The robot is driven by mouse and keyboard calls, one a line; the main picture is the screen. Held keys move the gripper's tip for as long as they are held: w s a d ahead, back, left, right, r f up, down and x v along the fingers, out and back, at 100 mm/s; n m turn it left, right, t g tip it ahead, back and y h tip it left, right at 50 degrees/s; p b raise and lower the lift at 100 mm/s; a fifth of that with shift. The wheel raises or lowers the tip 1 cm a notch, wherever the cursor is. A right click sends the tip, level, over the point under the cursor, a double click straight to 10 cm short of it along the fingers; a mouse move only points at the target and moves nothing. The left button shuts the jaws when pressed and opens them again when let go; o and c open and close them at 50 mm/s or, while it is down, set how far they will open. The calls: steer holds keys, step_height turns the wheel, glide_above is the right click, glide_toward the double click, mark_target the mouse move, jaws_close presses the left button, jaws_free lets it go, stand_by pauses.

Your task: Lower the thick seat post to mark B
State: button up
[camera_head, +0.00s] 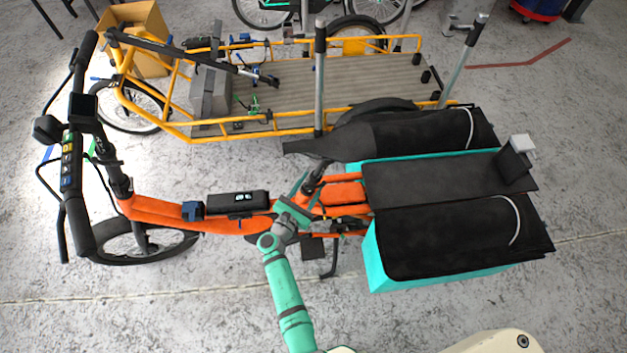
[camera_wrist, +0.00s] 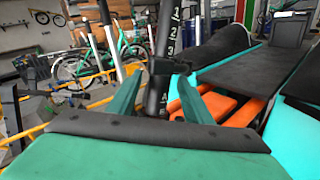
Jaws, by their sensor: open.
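The thick seat post (camera_wrist: 167,38) is a dark tube with white marks. It stands tilted between the two green fingers of my gripper (camera_wrist: 157,88) in the wrist view. The numbers 1, 2 and 3 show on its upper part, and small marks, one like an A, show lower down. A black block (camera_wrist: 172,67) crosses it; I cannot tell what it is. In the head view the post (camera_head: 317,172) rises from the orange bike (camera_head: 165,213) to the black saddle (camera_head: 335,142). My gripper (camera_head: 305,189) is open around the post. Mark B is not clearly readable.
A yellow cargo bike (camera_head: 255,131) with upright silver posts (camera_head: 319,85) stands close behind. Black-topped teal panniers (camera_head: 373,262) flank the rear deck (camera_head: 440,182) to the right. A black battery box (camera_head: 237,203) sits on the orange frame. Open floor lies in front.

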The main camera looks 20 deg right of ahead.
steer(key=v, duration=0.9)
steer(key=s+a+f+m+g+y, duration=0.1)
steer(key=s+f+m+y, duration=0.4)
steer(key=s+f, duration=0.55)
steer(key=s+a+r+m+y, duration=0.1)
steer(key=s+a+m+y, duration=0.15)
steer(key=s, duration=0.35)
steer(key=s+a+r+m+y, duration=0.2)
steer(key=s+a+y, duration=0.1)
steer(key=s, duration=0.3)
steer(key=s+a+r+m+t+y, duration=0.1)
steer(key=s+r+m, duration=0.3)
steer(key=r, duration=0.5)
steer(key=s+a+r+m+t+y, duration=0.1)
steer(key=s+r+m, duration=0.3)
steer(key=r, duration=0.4)
steer(key=s+a+r+m+t+y, duration=0.1)
steer(key=s+a+r+m+t, duration=0.1)
steer(key=r, duration=0.7)
steer(key=s+a+m, duration=0.1)
steer(key=s+m, duration=0.1)
steer(key=m, duration=0.1)
steer(key=shift+r+t, duration=0.3)
steer(key=shift+w+m, duration=0.15)
steer(key=shift+m, duration=0.1)
